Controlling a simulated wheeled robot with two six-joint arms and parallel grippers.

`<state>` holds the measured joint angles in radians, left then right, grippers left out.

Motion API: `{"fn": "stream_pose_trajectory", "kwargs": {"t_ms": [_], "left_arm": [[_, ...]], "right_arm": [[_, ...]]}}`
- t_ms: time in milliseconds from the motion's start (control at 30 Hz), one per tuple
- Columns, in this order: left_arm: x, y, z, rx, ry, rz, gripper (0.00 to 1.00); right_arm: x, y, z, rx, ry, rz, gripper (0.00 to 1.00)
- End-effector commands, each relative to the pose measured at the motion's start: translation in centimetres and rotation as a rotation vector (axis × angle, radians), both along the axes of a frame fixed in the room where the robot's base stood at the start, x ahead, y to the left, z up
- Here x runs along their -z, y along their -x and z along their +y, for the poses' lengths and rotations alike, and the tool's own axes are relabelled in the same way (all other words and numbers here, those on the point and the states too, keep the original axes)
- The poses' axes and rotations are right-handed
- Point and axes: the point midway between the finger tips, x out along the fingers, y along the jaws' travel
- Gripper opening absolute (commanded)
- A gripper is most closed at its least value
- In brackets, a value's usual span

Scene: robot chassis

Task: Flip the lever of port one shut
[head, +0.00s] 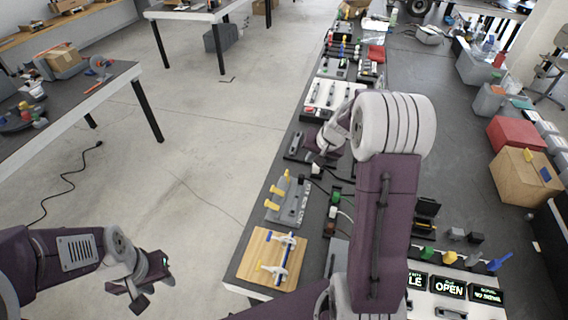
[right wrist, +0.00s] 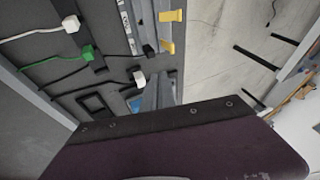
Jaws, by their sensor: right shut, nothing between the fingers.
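A grey board (head: 296,203) with several yellow levers (head: 273,205) lies on the long bench; the levers stick out on its left side. Two yellow levers (right wrist: 170,15) also show in the right wrist view. I cannot read which port is number one. My right gripper (head: 318,152) is shut and empty, beyond the upper end of this board in the head view. In the right wrist view its purple body hides the lower part of the picture. My left gripper (head: 145,285) hangs over the floor at lower left, away from the bench; its finger gap is unclear.
A wooden board (head: 247,268) with white and blue clamps lies nearer me. Cables with a green plug (right wrist: 86,52) and white plugs (right wrist: 70,24) lie beside the levers. My right arm covers part of the bench. Open floor (head: 190,160) lies left of it.

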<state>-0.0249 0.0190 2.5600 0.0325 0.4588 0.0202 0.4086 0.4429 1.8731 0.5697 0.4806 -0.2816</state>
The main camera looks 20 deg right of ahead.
Motion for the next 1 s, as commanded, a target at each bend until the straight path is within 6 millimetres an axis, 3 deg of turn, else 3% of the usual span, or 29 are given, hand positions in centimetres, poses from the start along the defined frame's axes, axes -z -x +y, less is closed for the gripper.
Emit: {"fn": "stream_pose_trajectory", "kwargs": {"t_ms": [267,767,1000], "left_arm": [[0.1,0.0,0.0,0.000,0.000,0.000,0.36],[0.6,0.0,0.0,0.000,0.000,0.000,0.36],[-0.6,0.0,0.0,0.000,0.000,0.000,0.36]], "right_arm": [[0.5,-0.2,0.2,-0.004,0.000,0.001,0.00],[9.4,-4.6,1.0,-0.004,0.001,0.004,0.00],[10.7,-6.3,3.3,-0.005,0.001,0.001,0.00]]}}
